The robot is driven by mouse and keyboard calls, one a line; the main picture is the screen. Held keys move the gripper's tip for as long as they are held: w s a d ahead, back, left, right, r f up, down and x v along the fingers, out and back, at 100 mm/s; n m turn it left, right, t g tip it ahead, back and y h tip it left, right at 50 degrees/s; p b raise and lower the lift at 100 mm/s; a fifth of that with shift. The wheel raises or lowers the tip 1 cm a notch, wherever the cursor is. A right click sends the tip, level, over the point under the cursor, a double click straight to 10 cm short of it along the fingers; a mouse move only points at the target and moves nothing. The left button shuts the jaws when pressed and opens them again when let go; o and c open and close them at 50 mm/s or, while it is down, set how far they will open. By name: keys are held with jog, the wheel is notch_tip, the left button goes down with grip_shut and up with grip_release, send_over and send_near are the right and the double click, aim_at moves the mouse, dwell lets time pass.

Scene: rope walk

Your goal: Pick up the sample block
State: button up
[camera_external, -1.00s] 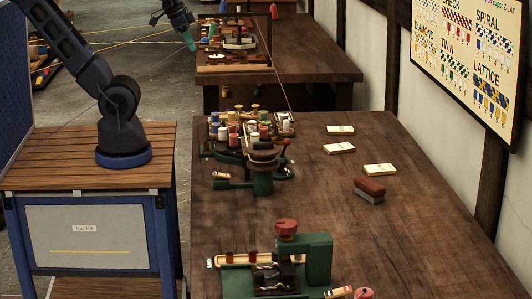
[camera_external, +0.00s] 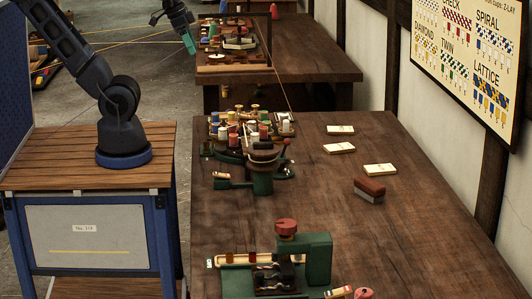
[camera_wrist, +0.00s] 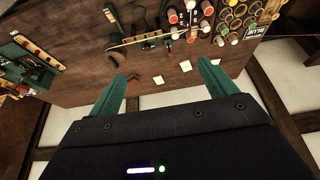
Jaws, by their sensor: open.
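No piece is clearly marked as the sample block, so I cannot tell which it is. A red-brown block with a grey lower part (camera_external: 370,189) lies on the right side of the near bench; it looks small and dark in the wrist view (camera_wrist: 133,78). My gripper (camera_external: 190,46) is high up, left of the far bench and well away from both. In the wrist view its green fingers (camera_wrist: 161,70) are apart with nothing held between them.
Three cream cards (camera_external: 380,169) lie on the near bench (camera_external: 410,235). A cluster of bobbins (camera_external: 250,130) and a green stand (camera_external: 263,175) crowd its left side. A green machine with a red knob (camera_external: 315,255) is at the front. The bench's right side is mostly clear.

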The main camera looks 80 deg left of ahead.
jog(key=shift+o, duration=1.3)
jog(key=shift+w, duration=0.1)
